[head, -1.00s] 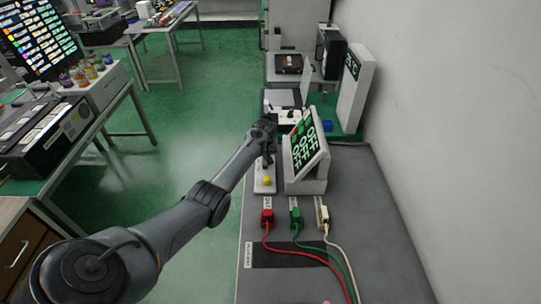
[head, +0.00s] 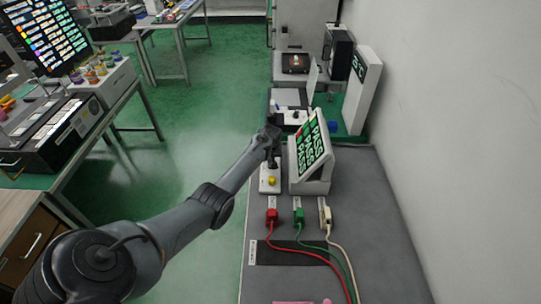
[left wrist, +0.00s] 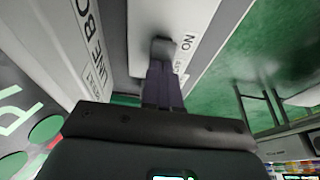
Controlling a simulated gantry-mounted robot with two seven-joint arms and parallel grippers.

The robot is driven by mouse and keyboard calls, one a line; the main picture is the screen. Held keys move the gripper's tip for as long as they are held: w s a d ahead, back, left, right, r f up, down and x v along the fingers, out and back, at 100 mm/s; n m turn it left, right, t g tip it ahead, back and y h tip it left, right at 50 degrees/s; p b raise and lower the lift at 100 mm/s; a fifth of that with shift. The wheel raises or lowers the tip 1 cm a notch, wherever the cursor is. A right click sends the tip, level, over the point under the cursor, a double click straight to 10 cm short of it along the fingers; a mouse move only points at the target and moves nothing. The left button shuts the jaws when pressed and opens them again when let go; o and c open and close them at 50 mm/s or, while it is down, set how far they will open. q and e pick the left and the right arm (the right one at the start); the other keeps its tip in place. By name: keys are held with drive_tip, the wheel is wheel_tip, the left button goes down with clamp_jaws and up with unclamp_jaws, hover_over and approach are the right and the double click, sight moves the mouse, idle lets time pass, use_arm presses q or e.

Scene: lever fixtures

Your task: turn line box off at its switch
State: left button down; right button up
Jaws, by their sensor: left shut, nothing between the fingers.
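My left gripper (head: 272,158) is over the plate's far part and hides the lever there in the head view. In the left wrist view, its shut, empty fingers (left wrist: 161,90) point at a dark lever (left wrist: 163,47) on the plate, beside an "ON" label (left wrist: 187,42). I cannot tell whether they touch it. My right gripper is not in view.
The tilted display (head: 312,147) reads "PASS" in several green lines. Red (head: 272,215), green (head: 299,215) and cream (head: 325,214) plugs with cables sit nearer on the bench. A wall is on the right; open floor lies left of the bench.

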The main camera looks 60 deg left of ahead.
use_arm(q)
drive_tip(key=shift+r, duration=0.1)
drive_tip(key=shift+r, duration=0.1)
drive_tip(key=p+v, duration=0.4)
drive_tip(key=p, duration=0.1)
drive_tip(key=shift+w+a+r, duration=0.15)
drive_tip(key=shift+r+p, duration=0.35)
drive_tip(key=shift+p, duration=0.05)
drive_tip(key=p+v, duration=0.1)
drive_tip(key=v, duration=0.7)
drive_tip(key=shift+s+d+r, duration=0.25)
drive_tip(key=shift+s+d, duration=0.1)
drive_tip(key=shift+d, duration=0.1)
